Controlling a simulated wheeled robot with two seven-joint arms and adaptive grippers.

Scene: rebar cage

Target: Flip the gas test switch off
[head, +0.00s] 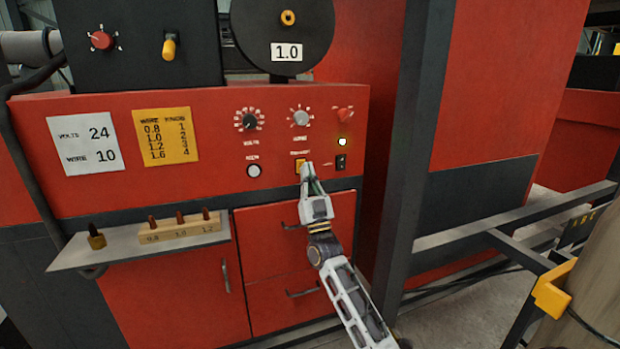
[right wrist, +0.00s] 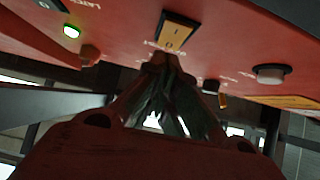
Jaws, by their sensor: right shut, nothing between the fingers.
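My left gripper is not in view.
A black switch (head: 340,162) sits right of the yellow one, below a lit lamp (head: 342,141). A round white button (head: 254,171) is to the left. A shelf (head: 130,250) with a wooden tip block (head: 179,233) juts out at lower left. A dark post (head: 415,150) stands right.

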